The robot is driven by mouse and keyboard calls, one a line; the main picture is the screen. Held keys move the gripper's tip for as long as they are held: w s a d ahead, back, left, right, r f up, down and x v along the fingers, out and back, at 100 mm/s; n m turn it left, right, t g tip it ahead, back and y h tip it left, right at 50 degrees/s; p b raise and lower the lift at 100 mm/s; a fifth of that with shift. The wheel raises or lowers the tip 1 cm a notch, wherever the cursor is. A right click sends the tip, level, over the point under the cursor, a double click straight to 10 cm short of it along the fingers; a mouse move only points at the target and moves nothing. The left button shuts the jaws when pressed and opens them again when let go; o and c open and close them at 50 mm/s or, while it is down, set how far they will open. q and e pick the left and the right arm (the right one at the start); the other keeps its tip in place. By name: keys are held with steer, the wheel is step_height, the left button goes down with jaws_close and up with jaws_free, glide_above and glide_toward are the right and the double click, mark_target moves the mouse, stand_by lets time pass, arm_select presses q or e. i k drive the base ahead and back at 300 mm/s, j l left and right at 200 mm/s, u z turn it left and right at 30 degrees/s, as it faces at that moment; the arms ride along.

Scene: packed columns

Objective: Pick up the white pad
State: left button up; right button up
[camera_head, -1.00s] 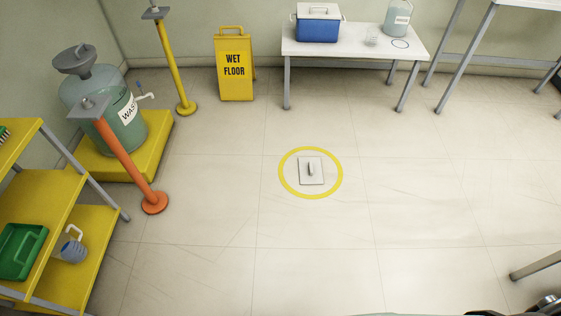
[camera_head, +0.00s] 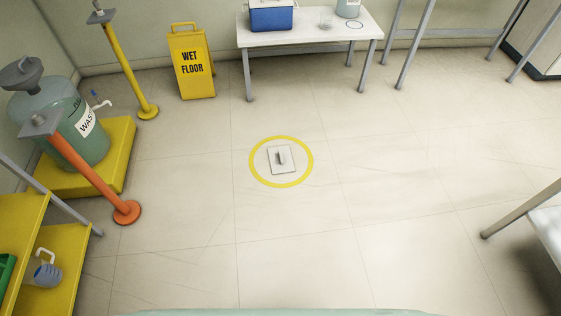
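The white pad (camera_head: 288,166) is a small flat square plate with a grey upright handle on top. It lies on the floor inside a yellow painted ring (camera_head: 307,174), with bare floor all around it. Neither of my grippers shows in the head view, so nothing of mine is seen near the pad.
An orange post (camera_head: 98,176) and yellow post (camera_head: 127,66) stand left, near a waste carboy (camera_head: 62,140) on a yellow platform. A wet floor sign (camera_head: 191,62) and white table (camera_head: 310,34) stand behind. Yellow shelves (camera_head: 20,212) are lower left. The middle floor is clear.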

mark_target(281, 158)
steer(key=i+j+z, duration=0.2)
steer(key=i, duration=0.25)
steer(key=i+j+z, duration=0.15)
steer(key=i, duration=0.25)
